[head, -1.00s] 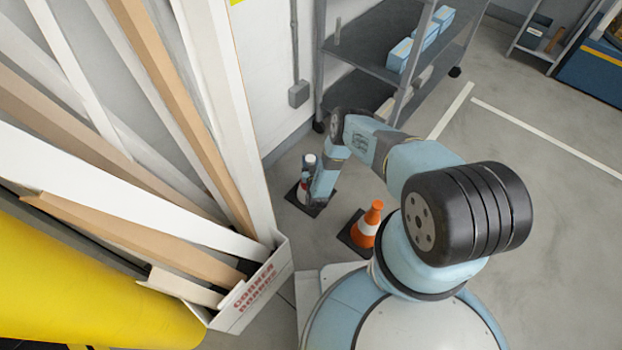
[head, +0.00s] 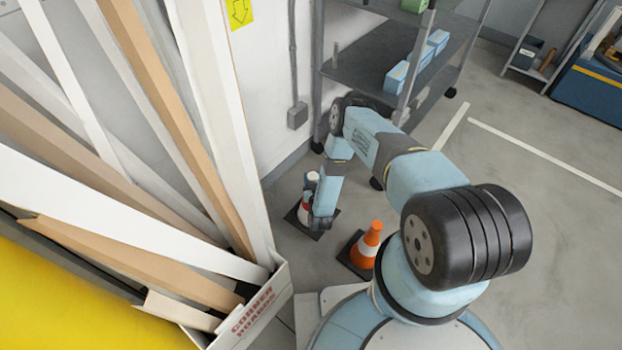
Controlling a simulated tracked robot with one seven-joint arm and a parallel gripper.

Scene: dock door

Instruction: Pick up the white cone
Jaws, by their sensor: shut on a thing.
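The white cone (head: 303,214) with a red band stands on its dark square base on the floor, close to the wall and the leaning boards. My arm reaches down over it from the right and hides part of its right side. My gripper (head: 311,185) is at the upper part of the white cone and is shut on it. The fingertips are small and mostly hidden by my wrist. The cone looks upright, and I see no clear gap under its base.
An orange cone (head: 368,243) with a white band stands to the right, near my base. Leaning boards in a carton (head: 262,303) fill the left. A grey shelf cart (head: 388,62) with boxes stands behind. Open floor (head: 540,220) lies to the right.

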